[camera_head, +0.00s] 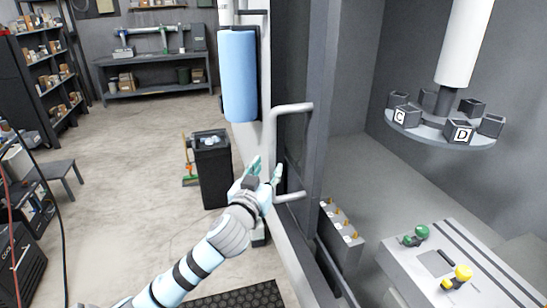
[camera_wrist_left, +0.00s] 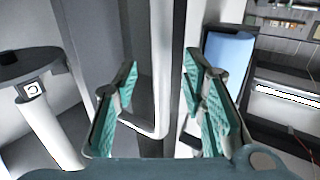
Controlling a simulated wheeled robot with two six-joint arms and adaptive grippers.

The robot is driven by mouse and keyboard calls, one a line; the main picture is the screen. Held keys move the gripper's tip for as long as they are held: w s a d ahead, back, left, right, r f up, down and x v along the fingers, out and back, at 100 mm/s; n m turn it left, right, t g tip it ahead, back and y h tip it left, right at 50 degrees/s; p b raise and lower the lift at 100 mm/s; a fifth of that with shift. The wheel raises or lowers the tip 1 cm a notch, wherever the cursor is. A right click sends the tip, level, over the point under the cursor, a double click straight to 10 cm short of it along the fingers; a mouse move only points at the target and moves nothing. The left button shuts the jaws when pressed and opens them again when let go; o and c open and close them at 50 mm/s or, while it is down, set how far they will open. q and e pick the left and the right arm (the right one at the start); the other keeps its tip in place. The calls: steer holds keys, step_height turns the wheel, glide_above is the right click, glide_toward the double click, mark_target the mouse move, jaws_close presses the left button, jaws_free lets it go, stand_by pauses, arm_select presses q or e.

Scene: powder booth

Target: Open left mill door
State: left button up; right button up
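The door handle (camera_head: 272,135) is a pale, upright D-shaped bar on the dark door panel (camera_head: 292,50). My left gripper (camera_head: 266,168) is at the lower part of this handle, coming in from the lower left. In the left wrist view my left gripper (camera_wrist_left: 160,95) has its two teal-padded fingers wide apart. The handle bar (camera_wrist_left: 161,60) stands between them in that view, with gaps on both sides, and bends near the bottom. I cannot tell how deep the bar lies between the fingers. My right gripper is in neither view.
A black bin (camera_head: 213,175) and a hanging blue roll (camera_head: 239,75) are left of the door. Inside the machine are a round tool carousel (camera_head: 440,133) and a table (camera_head: 415,268) with green and yellow knobs. The floor at left centre is clear.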

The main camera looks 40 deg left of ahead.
mark_target(271, 161)
arm_select(q)
steer(key=shift+x, duration=2.7)
steer(key=shift+a, duration=0.1)
jaws_close()
